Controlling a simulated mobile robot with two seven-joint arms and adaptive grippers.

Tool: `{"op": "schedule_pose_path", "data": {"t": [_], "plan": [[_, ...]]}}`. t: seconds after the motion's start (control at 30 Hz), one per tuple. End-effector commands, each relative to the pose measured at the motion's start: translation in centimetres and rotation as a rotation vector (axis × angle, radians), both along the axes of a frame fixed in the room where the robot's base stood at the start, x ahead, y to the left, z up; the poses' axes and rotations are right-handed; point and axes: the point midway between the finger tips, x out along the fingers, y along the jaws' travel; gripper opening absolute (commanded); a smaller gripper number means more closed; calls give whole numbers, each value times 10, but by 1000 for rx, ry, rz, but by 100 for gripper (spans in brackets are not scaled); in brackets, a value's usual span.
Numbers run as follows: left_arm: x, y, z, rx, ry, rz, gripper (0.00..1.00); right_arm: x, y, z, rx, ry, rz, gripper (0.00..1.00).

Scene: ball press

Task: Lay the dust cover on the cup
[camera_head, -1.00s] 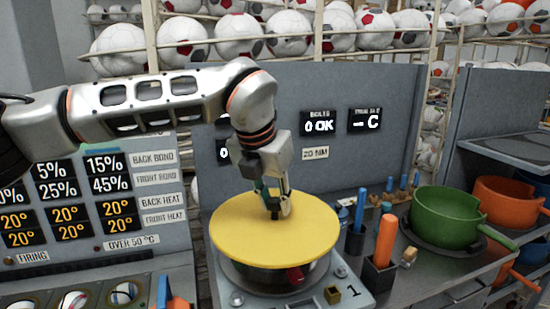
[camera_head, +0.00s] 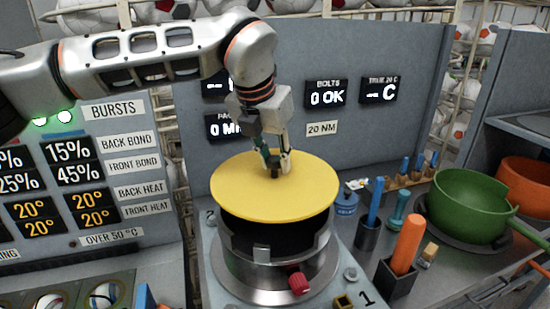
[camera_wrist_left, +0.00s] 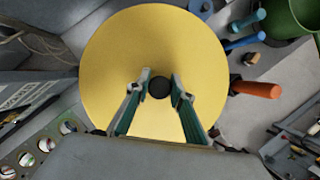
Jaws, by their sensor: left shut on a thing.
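The dust cover is a flat yellow disc (camera_head: 310,200) with a small black knob in its middle. My left gripper (camera_head: 274,168) is shut on this knob and holds the cover roughly level. The cup is a round metal vessel (camera_head: 238,272) directly below, with a red knob at its front. A gap shows between the cover's front edge and the cup's rim, and the cover hides the cup's far side. In the left wrist view the cover (camera_wrist_left: 150,35) fills the middle, the knob sits between the fingers (camera_wrist_left: 160,84), and the cup is hidden. My right gripper is not in view.
A green pot (camera_head: 465,205) and an orange pot (camera_head: 525,185) stand at the right. An orange handle (camera_head: 408,243) and a blue handle (camera_head: 374,202) stand upright in holders right of the cup. A grey panel with displays (camera_head: 385,130) rises behind.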

Motion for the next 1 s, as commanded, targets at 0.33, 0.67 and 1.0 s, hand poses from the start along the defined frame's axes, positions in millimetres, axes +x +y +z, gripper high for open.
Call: {"op": "schedule_pose_path", "data": {"t": [0.33,0.67,1.0], "plan": [[1,0,-16,-3,-5,0,0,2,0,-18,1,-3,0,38],[1,0,-47,-3,-3,2,0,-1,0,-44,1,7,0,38],[1,0,-51,-3,-5,1,0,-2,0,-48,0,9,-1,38]]}}
